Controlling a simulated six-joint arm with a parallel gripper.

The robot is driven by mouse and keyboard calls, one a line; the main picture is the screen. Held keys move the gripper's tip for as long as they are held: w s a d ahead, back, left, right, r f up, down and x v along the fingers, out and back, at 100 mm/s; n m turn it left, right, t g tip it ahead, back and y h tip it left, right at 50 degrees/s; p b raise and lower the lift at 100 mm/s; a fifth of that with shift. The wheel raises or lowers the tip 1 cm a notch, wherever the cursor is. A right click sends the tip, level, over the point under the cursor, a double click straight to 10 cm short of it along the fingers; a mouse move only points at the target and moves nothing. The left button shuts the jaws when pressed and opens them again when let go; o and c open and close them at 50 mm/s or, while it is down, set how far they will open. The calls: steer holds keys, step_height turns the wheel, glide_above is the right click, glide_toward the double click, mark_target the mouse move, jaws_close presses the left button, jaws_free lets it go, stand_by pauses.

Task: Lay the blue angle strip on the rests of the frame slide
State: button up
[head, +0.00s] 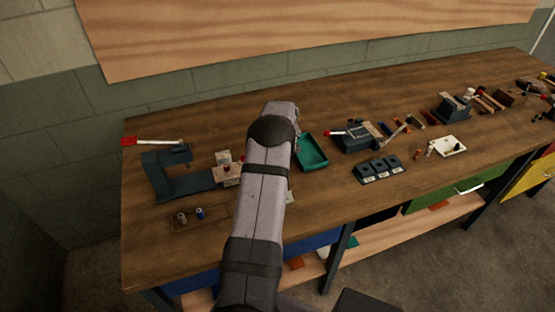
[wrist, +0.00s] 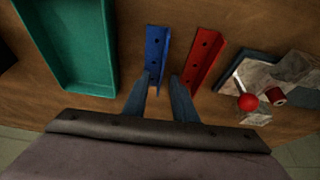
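The blue angle strip (wrist: 156,50) lies on the wooden bench in the wrist view, with dark holes along it. The right fingertip is by the near end of a red angle strip (wrist: 204,60). A fixture with pale plates and a red knob (wrist: 248,102) stands at right; I cannot tell whether it is the frame slide. In the head view my arm hides gripper and strips.
A green tray (wrist: 76,84) lies left of the blue strip; it also shows in the head view (head: 312,166). A dark lever press (head: 166,178) stands at the bench's left. A vise-like fixture (head: 356,138) and a dark block (head: 380,171) stand right of the tray.

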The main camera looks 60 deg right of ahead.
steer(key=shift+f, duration=0.1)
jaws_close()
